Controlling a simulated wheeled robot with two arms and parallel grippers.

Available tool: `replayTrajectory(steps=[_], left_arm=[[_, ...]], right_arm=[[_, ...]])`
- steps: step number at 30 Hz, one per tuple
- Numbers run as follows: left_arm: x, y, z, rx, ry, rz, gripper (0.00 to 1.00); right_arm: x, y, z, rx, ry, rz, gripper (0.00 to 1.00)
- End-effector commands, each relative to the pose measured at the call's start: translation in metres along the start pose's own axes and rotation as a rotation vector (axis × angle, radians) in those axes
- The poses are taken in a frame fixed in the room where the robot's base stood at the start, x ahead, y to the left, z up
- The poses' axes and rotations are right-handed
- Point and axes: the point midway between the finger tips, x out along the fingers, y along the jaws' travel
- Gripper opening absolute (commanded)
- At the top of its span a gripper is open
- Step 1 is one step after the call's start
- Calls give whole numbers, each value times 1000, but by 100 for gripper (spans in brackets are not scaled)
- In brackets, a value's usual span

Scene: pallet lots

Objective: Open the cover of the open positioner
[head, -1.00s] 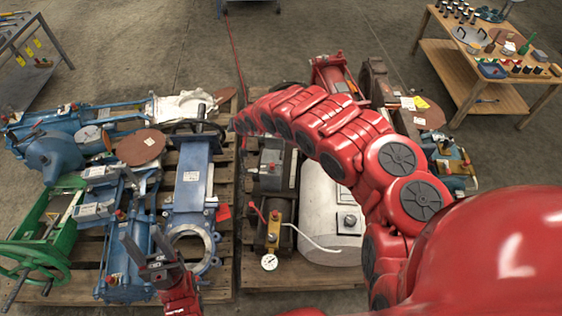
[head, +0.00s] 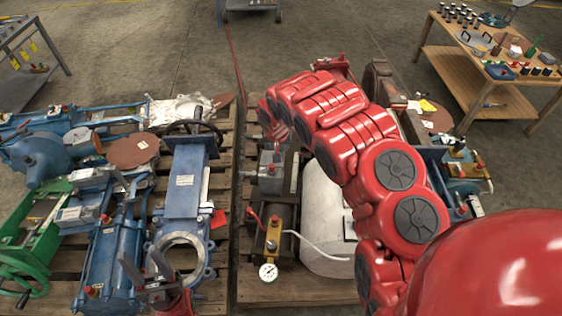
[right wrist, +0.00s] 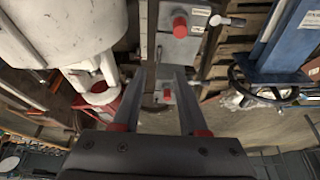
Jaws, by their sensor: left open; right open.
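A grey box with a red knob (head: 270,168) sits on a dark actuator on the right pallet and looks like a positioner. I cannot tell whether its cover is open. In the right wrist view a grey box with a red knob (right wrist: 183,48) lies beyond the fingertips, and a smaller red-knobbed part (right wrist: 166,94) shows between the fingers. My right gripper (right wrist: 158,78) is open and empty; my red arm hides it in the head view. My left gripper (head: 146,268) is open and empty over the left pallet, near a blue valve's ring.
A white cylinder (head: 322,225) and a pressure gauge (head: 268,272) stand close by the dark actuator. Blue valves (head: 186,185) and a green handwheel unit (head: 35,240) crowd the left pallet. A wooden table (head: 475,85) stands at the back right.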

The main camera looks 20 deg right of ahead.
Motion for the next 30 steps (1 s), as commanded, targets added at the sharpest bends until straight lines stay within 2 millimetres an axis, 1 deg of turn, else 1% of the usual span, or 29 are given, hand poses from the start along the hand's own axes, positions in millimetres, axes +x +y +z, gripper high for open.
replayTrajectory(steps=[1,5,7,9,11,16,24,30], left_arm=[[-6,0,1,0,0,0,50],[-14,1,2,0,0,0,50],[-16,1,3,0,0,0,50],[-18,1,3,0,0,0,50],[-20,1,4,0,0,0,50],[-27,1,5,0,0,0,50],[-35,2,6,0,0,0,50],[-36,2,6,0,0,0,50]], right_arm=[[7,-2,3,1,-2,-1,42],[19,0,5,0,-4,1,42],[32,1,3,1,-2,1,42],[45,2,5,1,-5,2,42],[54,0,2,1,1,-1,42],[78,2,4,2,-3,2,42],[98,1,2,0,-1,1,42],[101,2,2,0,-1,2,42]])
